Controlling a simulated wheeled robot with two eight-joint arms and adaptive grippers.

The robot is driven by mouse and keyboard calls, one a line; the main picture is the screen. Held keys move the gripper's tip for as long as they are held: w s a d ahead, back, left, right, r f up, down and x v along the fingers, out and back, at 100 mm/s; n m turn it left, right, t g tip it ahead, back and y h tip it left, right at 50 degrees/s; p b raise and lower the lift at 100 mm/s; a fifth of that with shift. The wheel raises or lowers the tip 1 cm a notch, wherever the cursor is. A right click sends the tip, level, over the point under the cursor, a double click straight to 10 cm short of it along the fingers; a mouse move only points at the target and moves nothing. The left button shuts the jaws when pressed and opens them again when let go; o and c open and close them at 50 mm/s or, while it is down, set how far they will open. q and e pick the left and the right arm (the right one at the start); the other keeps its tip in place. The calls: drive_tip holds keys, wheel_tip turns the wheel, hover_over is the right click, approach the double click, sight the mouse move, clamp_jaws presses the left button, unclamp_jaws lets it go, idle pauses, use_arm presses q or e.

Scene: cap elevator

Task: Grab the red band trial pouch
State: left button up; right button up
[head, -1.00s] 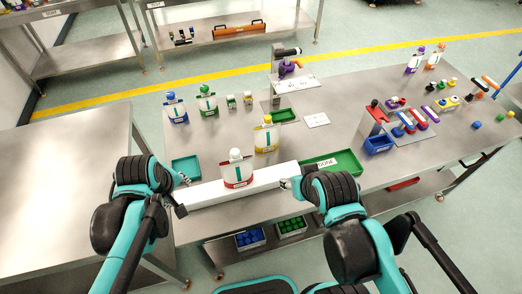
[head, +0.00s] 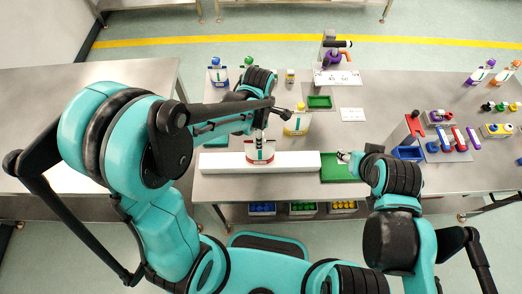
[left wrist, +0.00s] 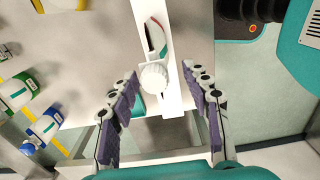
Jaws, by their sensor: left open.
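The red band pouch (head: 260,157) stands upright on a long white platform (head: 225,163) at the table's front edge. It has a white body, a red band and a green stripe. My left gripper (head: 260,136) is directly above it, pointing down and hiding its cap in the head view. In the left wrist view the open purple-padded fingers (left wrist: 160,84) are on either side of the pouch's white ribbed cap (left wrist: 153,77), with gaps on both sides. My right gripper (head: 346,157) is beside the platform's right end, over the green tray (head: 338,173); its finger opening is too small to judge.
The yellow pouch (head: 297,122) stands close behind and right of my left gripper. The blue-capped pouch (head: 217,75) and green-capped pouch (left wrist: 17,90) stand farther back. A dispenser stand (head: 330,60) is behind. A blue bin (head: 408,153) stands right.

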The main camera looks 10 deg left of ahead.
use_arm(q)
wheel_tip(320, 180, down, 7)
drive_tip(key=b, duration=0.1)
drive_tip(key=shift+w+r, duration=0.2)
drive_tip(key=shift+w, duration=0.1)
drive_tip(key=shift+c, duration=0.3)
clamp_jaws()
